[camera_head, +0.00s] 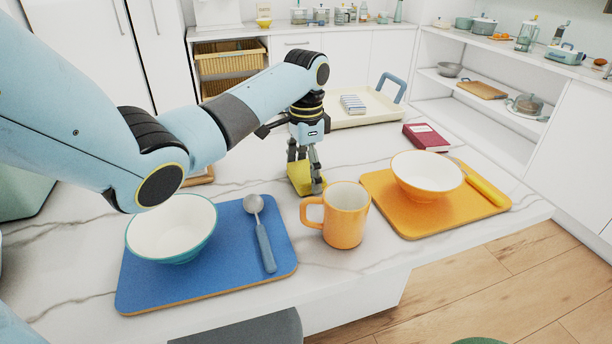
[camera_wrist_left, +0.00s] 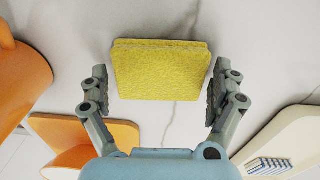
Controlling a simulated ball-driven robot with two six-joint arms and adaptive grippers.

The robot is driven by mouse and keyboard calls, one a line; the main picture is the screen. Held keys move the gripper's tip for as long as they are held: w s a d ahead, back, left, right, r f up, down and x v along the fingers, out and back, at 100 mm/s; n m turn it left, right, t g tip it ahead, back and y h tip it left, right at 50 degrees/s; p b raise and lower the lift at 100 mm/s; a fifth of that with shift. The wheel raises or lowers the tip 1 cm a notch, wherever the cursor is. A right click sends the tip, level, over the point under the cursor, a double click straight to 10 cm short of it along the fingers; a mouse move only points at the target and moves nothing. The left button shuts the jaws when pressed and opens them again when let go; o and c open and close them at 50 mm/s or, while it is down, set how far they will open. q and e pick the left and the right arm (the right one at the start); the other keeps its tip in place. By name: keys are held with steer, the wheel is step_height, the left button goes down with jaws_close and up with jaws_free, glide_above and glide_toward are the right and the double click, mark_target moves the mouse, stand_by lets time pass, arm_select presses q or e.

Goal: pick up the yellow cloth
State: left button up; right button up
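The yellow cloth (camera_head: 301,179) is a folded block on the marble counter, behind the orange mug (camera_head: 346,214). My left gripper (camera_head: 306,187) points down over it, and its fingers hide part of the cloth in the head view. In the left wrist view the cloth (camera_wrist_left: 162,70) lies between the two spread fingertips (camera_wrist_left: 158,90), one at each side. The gripper is open, with the fingers close to the cloth's sides and no clear grip on it. My right gripper is not in view.
Left, a blue mat (camera_head: 206,283) holds a white bowl (camera_head: 172,230) and a spoon (camera_head: 263,236). Right, an orange mat (camera_head: 404,222) holds an orange bowl (camera_head: 427,172). A red book (camera_head: 425,137) and a cream tray (camera_head: 375,111) lie behind. The mug stands close to the gripper.

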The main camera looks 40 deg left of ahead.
mark_target(306, 170)
arm_select(q)
steer(key=c, duration=0.7)
steer(key=shift+r, duration=0.15)
step_height(306, 170, up, 10)
steer(key=shift+f, duration=0.1)
